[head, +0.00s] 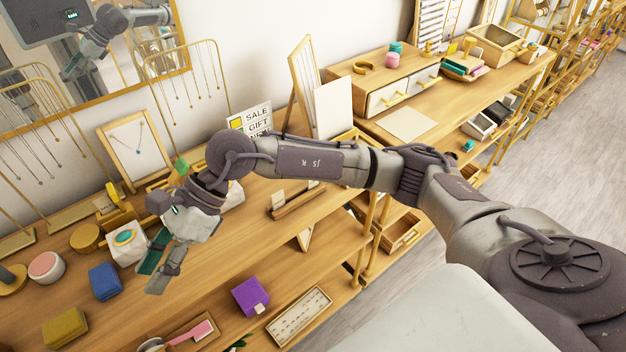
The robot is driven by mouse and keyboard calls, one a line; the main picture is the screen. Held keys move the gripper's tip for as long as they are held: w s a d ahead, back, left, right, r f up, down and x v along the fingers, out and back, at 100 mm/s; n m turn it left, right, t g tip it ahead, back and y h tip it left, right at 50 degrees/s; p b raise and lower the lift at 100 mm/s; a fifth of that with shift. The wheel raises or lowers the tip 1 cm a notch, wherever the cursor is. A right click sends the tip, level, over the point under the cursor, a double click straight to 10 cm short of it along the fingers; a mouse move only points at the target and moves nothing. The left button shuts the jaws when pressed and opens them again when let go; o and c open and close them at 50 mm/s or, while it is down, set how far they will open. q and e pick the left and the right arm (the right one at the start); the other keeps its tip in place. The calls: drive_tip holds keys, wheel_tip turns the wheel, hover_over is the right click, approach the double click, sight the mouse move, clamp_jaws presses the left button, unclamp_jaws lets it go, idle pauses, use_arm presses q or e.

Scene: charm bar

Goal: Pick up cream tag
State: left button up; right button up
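My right gripper (150,280) reaches in from the right over the wooden counter, pointing down and left. Its two fingers look apart, with a gap between them and nothing clearly held. A teal surface shows along one finger; I cannot tell whether it is part of the finger. I cannot single out the cream tag with certainty. A small cream card (278,199) stands in a wooden holder (296,203) below my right forearm, to the right of the gripper. The wrist hides part of the counter behind it. My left gripper does not show.
Near the gripper are a white box with a teal ring (126,241), a blue box (104,281), a pink-topped round jar (46,266) and a yellow box (65,327). A purple box (250,295) lies to the right. Necklace stands (189,75) rise behind.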

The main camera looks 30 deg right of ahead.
drive_tip(key=w+d+r+t+h, duration=0.1)
drive_tip(key=w+d+h, duration=0.3)
drive_tip(key=d, duration=0.6)
drive_tip(key=w+d+r+t+h, duration=0.1)
drive_tip(key=w+d+h, duration=0.2)
drive_tip(key=d+h, duration=0.55)
drive_tip(key=w+d+r+t+h, duration=0.1)
drive_tip(key=w+d+h, duration=0.2)
drive_tip(key=d, duration=0.9)
drive_tip(key=p+x, duration=0.4)
drive_tip(key=x, duration=0.9)
drive_tip(key=shift+w+f+p, duration=0.15)
drive_tip(key=shift+f+p, duration=0.05)
drive_tip(key=shift+p, duration=0.2)
drive_tip(key=shift+d+f, duration=0.1)
drive_tip(key=shift+f, duration=0.15)
clamp_jaws()
